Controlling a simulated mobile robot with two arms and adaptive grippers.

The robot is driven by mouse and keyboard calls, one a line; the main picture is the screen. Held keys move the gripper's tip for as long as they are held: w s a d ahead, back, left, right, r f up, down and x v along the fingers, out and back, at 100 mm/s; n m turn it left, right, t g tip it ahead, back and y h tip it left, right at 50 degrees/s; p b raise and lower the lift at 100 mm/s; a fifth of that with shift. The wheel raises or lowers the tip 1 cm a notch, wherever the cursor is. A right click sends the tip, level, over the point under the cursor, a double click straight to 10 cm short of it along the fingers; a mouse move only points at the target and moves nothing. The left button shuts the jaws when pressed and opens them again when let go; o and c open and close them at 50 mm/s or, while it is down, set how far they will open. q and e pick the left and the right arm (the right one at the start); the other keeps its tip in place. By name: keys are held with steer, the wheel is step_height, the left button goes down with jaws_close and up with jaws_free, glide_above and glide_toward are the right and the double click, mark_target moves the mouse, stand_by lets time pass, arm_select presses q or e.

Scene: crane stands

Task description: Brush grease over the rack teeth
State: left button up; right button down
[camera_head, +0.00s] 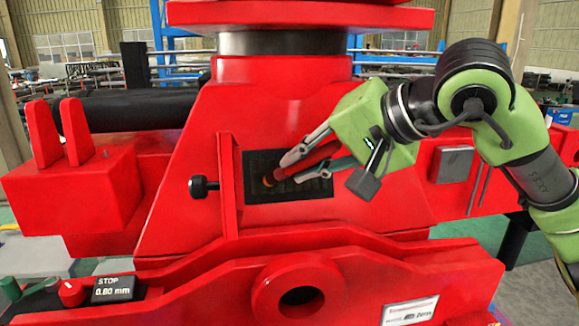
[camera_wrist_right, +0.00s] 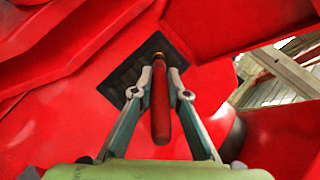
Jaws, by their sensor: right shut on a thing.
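My right gripper (camera_head: 287,167) is shut on the red handle of a brush (camera_head: 308,161) in front of the dark rectangular opening (camera_head: 312,187) in the red crane stand. The brush's yellowish tip lies at the opening; its bristles are too small to make out. In the right wrist view the red brush handle (camera_wrist_right: 161,105) lies between the two fingers, its far end over the dark opening (camera_wrist_right: 128,76). The rack teeth inside the opening are too dark to tell apart. My left gripper is not in view.
A red ledge with a round boss (camera_head: 300,292) runs below. A STOP 0.80 mm display (camera_head: 114,289) sits at lower left.

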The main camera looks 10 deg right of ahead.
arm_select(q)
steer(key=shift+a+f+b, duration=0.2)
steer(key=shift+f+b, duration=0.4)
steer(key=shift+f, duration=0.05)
arm_select(e)
steer(key=d, duration=1.1)
steer(key=shift+w, duration=0.2)
steer(key=shift+d, duration=0.1)
arm_select(q)
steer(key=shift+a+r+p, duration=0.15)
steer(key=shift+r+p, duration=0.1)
steer(key=shift+p, duration=0.05)
arm_select(e)
steer(key=s+r, duration=0.2)
steer(key=s, duration=0.3)
steer(key=shift+s+r, duration=0.15)
steer(key=shift+s, duration=0.15)
steer(key=shift+d, duration=0.1)
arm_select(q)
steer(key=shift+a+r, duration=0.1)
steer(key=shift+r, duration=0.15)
arm_select(e)
steer(key=s, duration=0.1)
steer(key=s+r, duration=0.1)
steer(key=shift+s+r, duration=0.1)
steer(key=shift+s, duration=0.25)
arm_select(q)
steer(key=shift+p, duration=0.3)
stand_by(0.8)
